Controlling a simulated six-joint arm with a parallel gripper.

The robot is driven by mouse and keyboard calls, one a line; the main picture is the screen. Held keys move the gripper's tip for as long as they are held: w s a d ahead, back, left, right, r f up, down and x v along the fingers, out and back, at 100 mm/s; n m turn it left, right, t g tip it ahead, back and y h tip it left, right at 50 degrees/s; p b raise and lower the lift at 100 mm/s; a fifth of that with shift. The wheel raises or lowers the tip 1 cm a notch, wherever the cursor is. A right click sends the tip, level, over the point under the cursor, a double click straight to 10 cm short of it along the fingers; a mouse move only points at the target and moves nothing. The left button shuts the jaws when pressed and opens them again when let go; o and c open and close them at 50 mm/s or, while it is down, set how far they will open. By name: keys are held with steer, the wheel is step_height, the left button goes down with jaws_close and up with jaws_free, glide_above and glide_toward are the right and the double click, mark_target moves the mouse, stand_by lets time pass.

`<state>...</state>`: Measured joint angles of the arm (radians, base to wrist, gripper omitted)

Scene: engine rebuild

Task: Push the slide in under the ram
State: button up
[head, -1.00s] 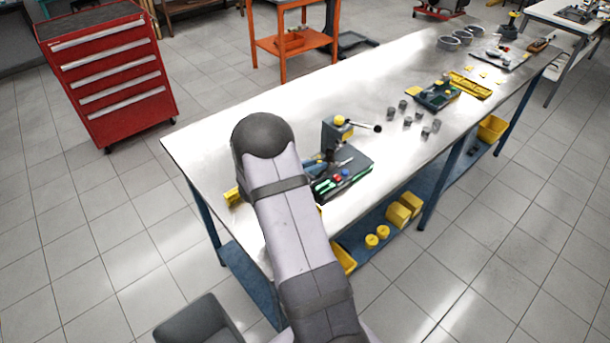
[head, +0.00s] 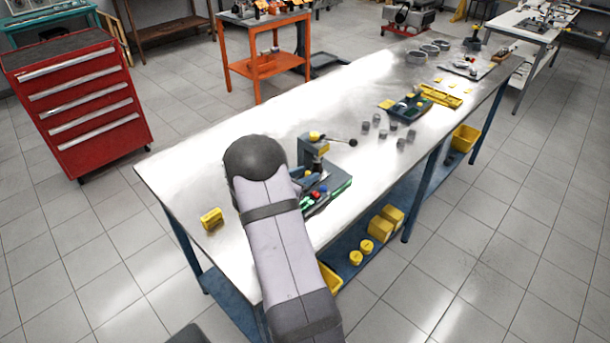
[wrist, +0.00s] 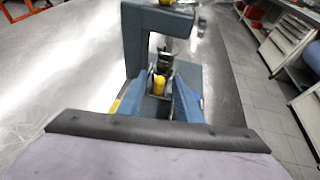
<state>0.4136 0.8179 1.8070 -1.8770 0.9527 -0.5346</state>
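The arbor press, a blue-grey C-shaped frame with a yellow cap and a black-knobbed lever, stands on the bench (head: 312,150); its frame also fills the top of the wrist view (wrist: 160,18). The dark ram (wrist: 165,52) hangs under its upper arm. Below and nearer, a small yellow cylinder (wrist: 159,85) sits in a dark holder, perhaps on the slide; I cannot make out the slide's edges. My gripper's blue fingers (wrist: 158,100) appear on both sides of it, near the press base. Whether they touch it is unclear. In the head view my arm hides most of the gripper.
Several grey cylinders (head: 382,133) and a parts tray (head: 408,107) are farther back. Bare bench (head: 245,125) lies behind my arm.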

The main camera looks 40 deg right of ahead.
steer(key=b+v, duration=0.2)
steer(key=v, duration=0.3)
steer(key=shift+a+r, duration=0.1)
steer(key=shift+a, duration=0.2)
steer(key=shift+v, duration=0.75)
steer(key=shift+r, duration=0.1)
